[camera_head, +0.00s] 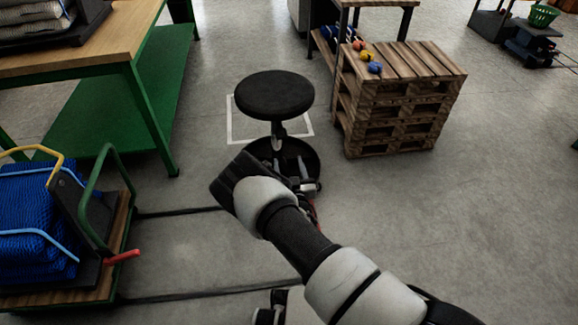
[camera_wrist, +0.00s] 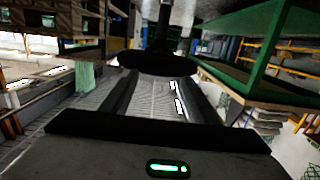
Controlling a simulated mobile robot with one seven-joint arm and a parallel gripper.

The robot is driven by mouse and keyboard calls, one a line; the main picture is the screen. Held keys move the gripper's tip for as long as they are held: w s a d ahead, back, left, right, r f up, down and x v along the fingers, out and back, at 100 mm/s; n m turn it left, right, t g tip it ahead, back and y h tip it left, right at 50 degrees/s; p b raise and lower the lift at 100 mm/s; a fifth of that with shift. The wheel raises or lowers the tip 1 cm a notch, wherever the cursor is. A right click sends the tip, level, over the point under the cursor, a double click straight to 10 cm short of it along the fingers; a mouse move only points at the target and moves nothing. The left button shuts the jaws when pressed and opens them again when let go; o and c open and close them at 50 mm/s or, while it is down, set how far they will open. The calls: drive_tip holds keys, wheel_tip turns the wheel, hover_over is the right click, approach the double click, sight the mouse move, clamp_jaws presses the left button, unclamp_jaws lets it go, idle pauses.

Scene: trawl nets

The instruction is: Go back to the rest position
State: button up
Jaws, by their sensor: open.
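My arm reaches from the lower right into the middle of the head view, with white and black links. Its dark end hangs in front of the stool's base, and the fingers are mostly hidden there. In the wrist view my gripper (camera_wrist: 152,98) shows two dark fingers spread apart with nothing between them, so it is open and empty. The wrist picture looks upside down. A black round stool (camera_head: 275,95) stands just beyond the arm in the head view; its seat also shows in the wrist view (camera_wrist: 158,61).
A stack of wooden pallets (camera_head: 395,100) with small coloured objects on top stands right of the stool. A green-framed workbench (camera_head: 125,60) is at the upper left. A cart (camera_head: 115,245) with blue netting (camera_head: 38,225) is at the left.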

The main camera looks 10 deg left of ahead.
idle(0.3)
